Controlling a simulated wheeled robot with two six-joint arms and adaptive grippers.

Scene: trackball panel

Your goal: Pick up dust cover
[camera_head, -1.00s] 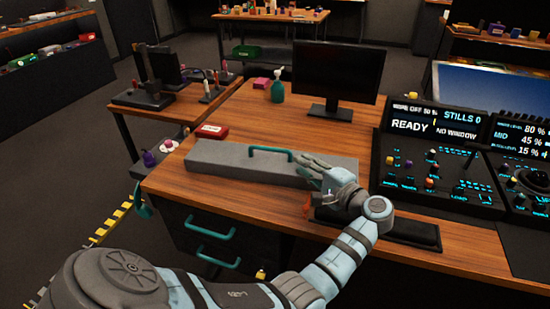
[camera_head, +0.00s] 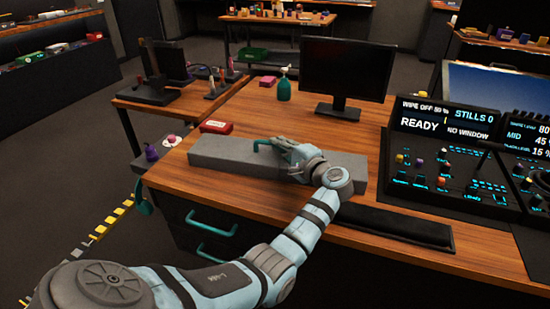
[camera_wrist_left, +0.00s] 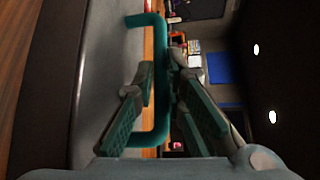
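The dust cover (camera_head: 222,151) is a long grey slab-like lid lying on the wooden desk. Its teal handle (camera_head: 263,143) stands on top, and my gripper hides part of it in the head view. My left gripper (camera_head: 270,146) is at this handle, above the cover. In the left wrist view the handle bar (camera_wrist_left: 161,95) runs between the two fingers, close to their tips. I cannot tell whether the fingers press on it. My right gripper is not in view.
A black padded strip (camera_head: 395,226) lies along the desk's front edge. A control panel (camera_head: 450,165) stands at the right, a monitor (camera_head: 345,72) behind. Bare desk lies between cover and monitor.

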